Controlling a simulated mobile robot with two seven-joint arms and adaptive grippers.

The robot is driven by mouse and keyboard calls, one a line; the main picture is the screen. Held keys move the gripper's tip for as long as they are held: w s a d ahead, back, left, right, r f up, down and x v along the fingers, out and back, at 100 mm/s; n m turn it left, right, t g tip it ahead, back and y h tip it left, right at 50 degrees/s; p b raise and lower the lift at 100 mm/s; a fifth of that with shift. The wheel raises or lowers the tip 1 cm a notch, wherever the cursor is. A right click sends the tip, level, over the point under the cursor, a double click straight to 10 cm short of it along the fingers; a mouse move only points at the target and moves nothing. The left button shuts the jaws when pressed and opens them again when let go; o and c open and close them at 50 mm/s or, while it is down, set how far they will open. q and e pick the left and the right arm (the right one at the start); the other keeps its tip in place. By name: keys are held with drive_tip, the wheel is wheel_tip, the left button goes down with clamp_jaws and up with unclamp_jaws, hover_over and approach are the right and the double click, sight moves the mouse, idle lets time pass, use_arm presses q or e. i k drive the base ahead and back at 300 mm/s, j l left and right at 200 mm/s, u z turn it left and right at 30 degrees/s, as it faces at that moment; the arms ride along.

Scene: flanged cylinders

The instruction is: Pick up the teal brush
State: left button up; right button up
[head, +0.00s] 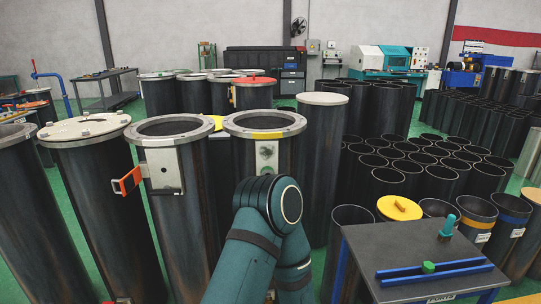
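A small upright teal object (448,224), which looks like the teal brush, stands on the dark top of a cart (385,247) at the lower right. It has a narrow teal upper part and a darker base; its bristles cannot be made out. Nothing touches it from above. One of my arms rises from the bottom middle and bends at a teal joint, left of the cart. Neither of my grippers shows in the head view, so their fingers cannot be seen.
A yellow lid (399,207) tops a cylinder behind the cart. Tall flanged cylinders (170,127) crowd the left and middle. Dark open tubes (388,180) fill the area behind the cart.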

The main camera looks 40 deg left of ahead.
sight(445, 235)
drive_tip(key=u, duration=0.5)
drive_tip(key=l+u, duration=0.2)
drive_tip(key=u, duration=0.2)
drive_tip(key=i+l+u, duration=0.1)
drive_tip(key=l+u, duration=0.15)
drive_tip(key=u, duration=0.15)
drive_tip(key=l+u, duration=0.2)
drive_tip(key=u, duration=0.2)
drive_tip(key=k+l+u, duration=0.1)
drive_tip(key=l+u, duration=0.15)
drive_tip(key=l, duration=0.2)
drive_tip(key=k+l+u, duration=0.1)
drive_tip(key=l+u, duration=0.2)
drive_tip(key=l, duration=0.2)
drive_tip(key=k+l, duration=0.1)
drive_tip(key=l, duration=0.2)
drive_tip(key=k+l+u, duration=0.1)
drive_tip(key=l, duration=0.25)
drive_tip(key=k+l, duration=0.15)
drive_tip(key=l, duration=0.15)
drive_tip(key=u, duration=0.05)
